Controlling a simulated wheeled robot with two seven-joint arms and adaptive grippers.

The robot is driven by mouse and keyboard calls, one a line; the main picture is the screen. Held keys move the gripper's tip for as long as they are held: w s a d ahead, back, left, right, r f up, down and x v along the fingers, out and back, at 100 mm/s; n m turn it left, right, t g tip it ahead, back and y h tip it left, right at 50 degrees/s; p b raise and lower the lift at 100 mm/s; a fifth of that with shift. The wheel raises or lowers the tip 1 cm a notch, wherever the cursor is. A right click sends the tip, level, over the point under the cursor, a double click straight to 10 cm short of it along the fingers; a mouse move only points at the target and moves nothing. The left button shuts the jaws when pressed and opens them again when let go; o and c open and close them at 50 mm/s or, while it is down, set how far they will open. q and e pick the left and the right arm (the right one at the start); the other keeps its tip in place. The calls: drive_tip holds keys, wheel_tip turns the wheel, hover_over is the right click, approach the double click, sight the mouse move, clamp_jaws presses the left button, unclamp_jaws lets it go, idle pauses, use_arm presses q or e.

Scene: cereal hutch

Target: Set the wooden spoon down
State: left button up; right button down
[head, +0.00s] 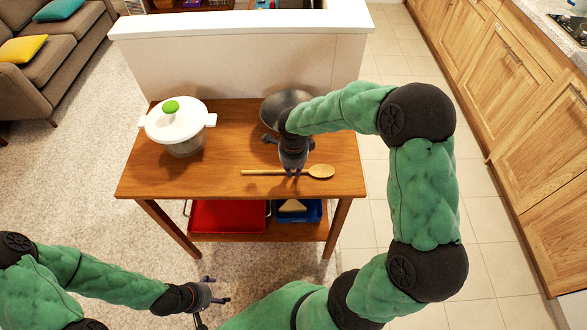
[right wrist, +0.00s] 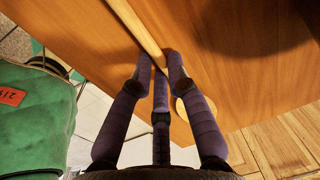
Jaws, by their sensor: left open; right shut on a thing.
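The wooden spoon (head: 321,171) lies roughly level along the front part of the wooden table (head: 222,180), bowl to the right and handle to the left. My right gripper (head: 293,174) points down and is shut on the spoon's handle near the bowl. In the right wrist view the handle (right wrist: 136,27) runs between the dark fingers (right wrist: 160,66), which hide part of the spoon. Whether the spoon touches the tabletop or is just above it, I cannot tell. My left gripper (head: 212,303) is open and empty, low in front of the table.
A white lidded pot (head: 178,122) with a green knob stands at the table's left. A dark bowl or pan (head: 281,104) stands behind my right gripper, partly hidden. A red tray (head: 228,216) and a blue container (head: 300,216) are on the lower shelf. The tabletop's middle is clear.

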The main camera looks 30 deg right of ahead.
drive_tip(key=c, duration=1.2)
unclamp_jaws()
drive_tip(key=shift+r+p, duration=0.35)
drive_tip(key=shift+p, duration=0.05)
wheel_tip(320, 180, up, 12)
drive_tip(key=p, duration=0.3)
drive_tip(key=shift+s+a+f, duration=0.25)
drive_tip(key=shift+s+a, duration=0.05)
drive_tip(key=shift+s, duration=0.1)
